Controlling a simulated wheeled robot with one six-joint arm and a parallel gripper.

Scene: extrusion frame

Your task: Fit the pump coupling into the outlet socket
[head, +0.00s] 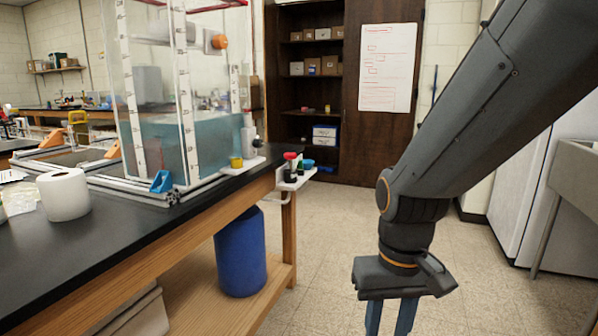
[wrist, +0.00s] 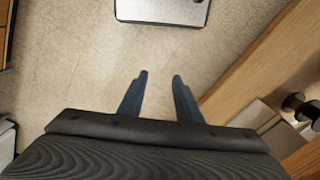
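My gripper (head: 390,318) hangs pointing down over the floor, right of the bench, with its fingertips cut off by the lower edge of the head view. In the wrist view my gripper (wrist: 160,76) is open, with only floor between its two blue fingers. A clear tank (head: 160,130) of bluish water stands in an extrusion frame (head: 140,192) on the bench. An orange fitting (head: 217,41) shows high at the tank's right side. I cannot tell which part is the pump coupling or the outlet socket.
The black-topped bench (head: 130,245) fills the left. A small white shelf (head: 296,181) at its end holds small capped items. A blue drum (head: 241,255) stands on the lower shelf. A paper roll (head: 63,194) is on the bench. Floor (head: 335,220) between bench and cabinet is clear.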

